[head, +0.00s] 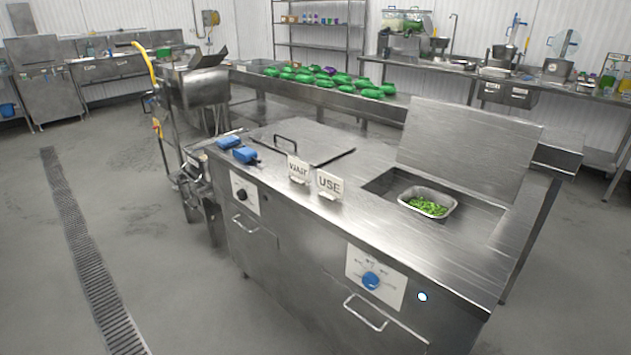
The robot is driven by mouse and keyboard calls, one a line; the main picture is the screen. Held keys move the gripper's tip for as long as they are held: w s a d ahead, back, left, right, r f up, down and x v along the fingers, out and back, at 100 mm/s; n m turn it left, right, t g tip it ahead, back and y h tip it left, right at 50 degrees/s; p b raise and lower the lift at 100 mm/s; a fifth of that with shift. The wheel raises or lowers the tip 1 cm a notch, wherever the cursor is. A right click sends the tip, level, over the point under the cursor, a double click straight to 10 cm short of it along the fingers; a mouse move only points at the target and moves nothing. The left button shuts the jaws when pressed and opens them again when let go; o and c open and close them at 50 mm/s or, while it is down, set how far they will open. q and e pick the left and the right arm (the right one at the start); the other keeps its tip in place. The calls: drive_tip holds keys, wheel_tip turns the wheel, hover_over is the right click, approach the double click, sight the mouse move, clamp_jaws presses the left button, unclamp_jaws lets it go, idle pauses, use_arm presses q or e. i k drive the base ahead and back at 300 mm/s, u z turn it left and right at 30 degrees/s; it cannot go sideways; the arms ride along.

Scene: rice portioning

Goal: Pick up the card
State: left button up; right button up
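Two small white cards stand upright near the front edge of the steel counter (365,215) in the head view. The left card (299,169) reads what looks like "WAIT". The right card (329,184) reads "USE" and stands in a small pale holder. The two cards are close together, with a narrow gap between them. Nothing is holding either card. Neither of my grippers shows in this view.
A container of green food (428,203) sits in the open well on the right, its lid (468,148) raised behind. Blue-handled items (245,155) lie left of the cards. A closed lid with a black handle (286,142) lies behind. Green bags (330,80) fill the far trough.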

sight(301, 171)
drive_tip(key=u, duration=1.35)
drive_tip(key=i, duration=1.9)
drive_tip(key=z, duration=2.65)
